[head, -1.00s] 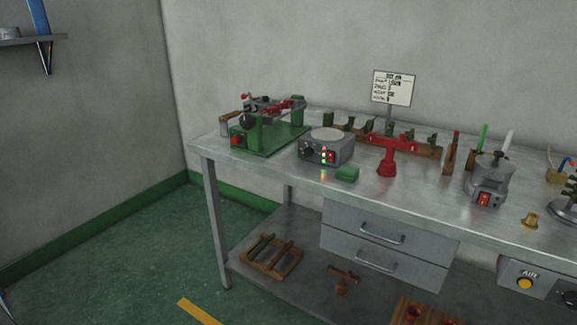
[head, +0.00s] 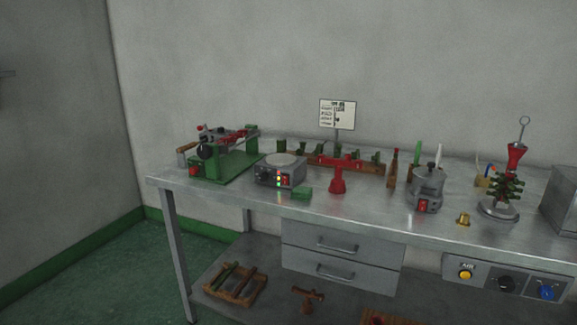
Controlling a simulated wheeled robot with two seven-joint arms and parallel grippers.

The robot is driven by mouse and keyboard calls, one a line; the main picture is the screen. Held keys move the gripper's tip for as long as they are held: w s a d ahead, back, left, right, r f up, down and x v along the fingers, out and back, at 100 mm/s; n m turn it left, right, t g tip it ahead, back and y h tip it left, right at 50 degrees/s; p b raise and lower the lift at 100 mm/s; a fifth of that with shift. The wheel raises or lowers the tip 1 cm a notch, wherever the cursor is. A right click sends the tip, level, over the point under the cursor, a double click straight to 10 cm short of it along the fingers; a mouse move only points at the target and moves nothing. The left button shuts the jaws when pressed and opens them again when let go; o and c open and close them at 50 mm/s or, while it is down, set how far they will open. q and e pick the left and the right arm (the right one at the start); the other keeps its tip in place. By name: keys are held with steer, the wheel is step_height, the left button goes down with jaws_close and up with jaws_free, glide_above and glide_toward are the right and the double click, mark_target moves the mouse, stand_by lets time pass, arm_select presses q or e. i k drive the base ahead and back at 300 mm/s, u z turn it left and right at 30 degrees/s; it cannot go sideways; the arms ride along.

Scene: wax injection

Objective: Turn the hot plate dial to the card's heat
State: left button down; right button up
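The hot plate (head: 280,171) is a grey box with a pale round top, standing on the steel bench left of centre. Its front has a dark dial (head: 262,173) at the left and small lit red, green and yellow spots at the right. The dial's setting is too small to read. The white card (head: 337,114) stands on a post behind the bench items. It carries several lines of dark writing that I cannot read from here. Neither of my grippers shows in the head view.
A green machine (head: 222,167) stands left of the hot plate. A grey pot (head: 426,190) and a wax tree (head: 503,190) stand further right. Drawers (head: 340,243) hang below the bench (head: 375,212).

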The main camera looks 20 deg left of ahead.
mark_target(264, 176)
steer(key=u, duration=0.4)
steer(key=i, duration=1.05)
steer(key=u, duration=0.9)
